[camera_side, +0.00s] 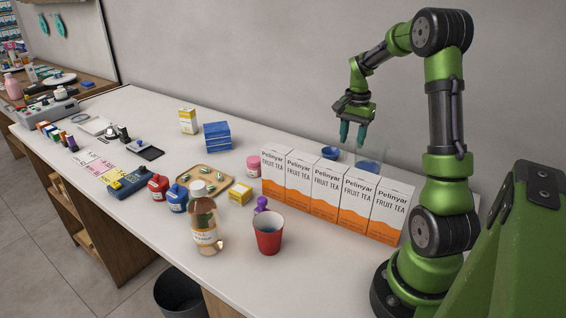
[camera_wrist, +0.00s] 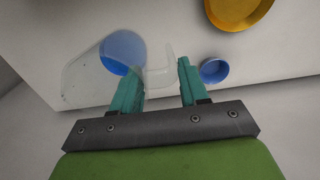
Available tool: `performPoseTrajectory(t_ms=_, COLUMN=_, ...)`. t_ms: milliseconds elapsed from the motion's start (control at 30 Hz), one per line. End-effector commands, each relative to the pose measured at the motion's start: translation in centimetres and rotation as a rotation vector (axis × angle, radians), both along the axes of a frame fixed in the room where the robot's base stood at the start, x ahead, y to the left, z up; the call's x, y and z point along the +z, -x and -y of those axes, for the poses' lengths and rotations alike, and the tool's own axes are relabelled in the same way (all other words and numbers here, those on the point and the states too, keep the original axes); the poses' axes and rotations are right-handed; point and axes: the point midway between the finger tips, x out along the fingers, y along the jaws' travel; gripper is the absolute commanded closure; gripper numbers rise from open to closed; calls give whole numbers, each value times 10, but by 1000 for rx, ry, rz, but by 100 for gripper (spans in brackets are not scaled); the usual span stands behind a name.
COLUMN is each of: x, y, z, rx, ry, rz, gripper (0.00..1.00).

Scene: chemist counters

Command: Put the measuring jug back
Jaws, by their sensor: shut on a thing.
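The clear measuring jug (camera_side: 369,159) with blue liquid in it is partly hidden behind the tea boxes in the side view. In the wrist view the see-through jug (camera_wrist: 84,77) is on the left, with its clear handle (camera_wrist: 160,67) between my fingers. My gripper (camera_side: 352,133) points down behind the row of boxes and is shut on the jug; its teal fingers also show in the wrist view (camera_wrist: 158,85). The jug's base is hidden, so I cannot tell whether it touches the counter.
Several fruit tea boxes (camera_side: 327,190) stand in front of the jug. A small blue bowl (camera_side: 330,153) is close by, and a yellow dish (camera_wrist: 239,10) shows in the wrist view. A red cup (camera_side: 268,236) and a bottle (camera_side: 204,228) stand nearer the front edge.

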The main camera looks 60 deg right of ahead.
Motion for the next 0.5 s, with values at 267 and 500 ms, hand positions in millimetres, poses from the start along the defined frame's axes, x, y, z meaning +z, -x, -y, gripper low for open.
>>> performPoseTrajectory(t_ms=267, x=-31, y=0, z=0, rx=-1, ry=-2, rz=-1, gripper=100)
performPoseTrajectory(t_ms=500, x=-50, y=0, z=0, rx=0, ry=1, rz=1, gripper=100)
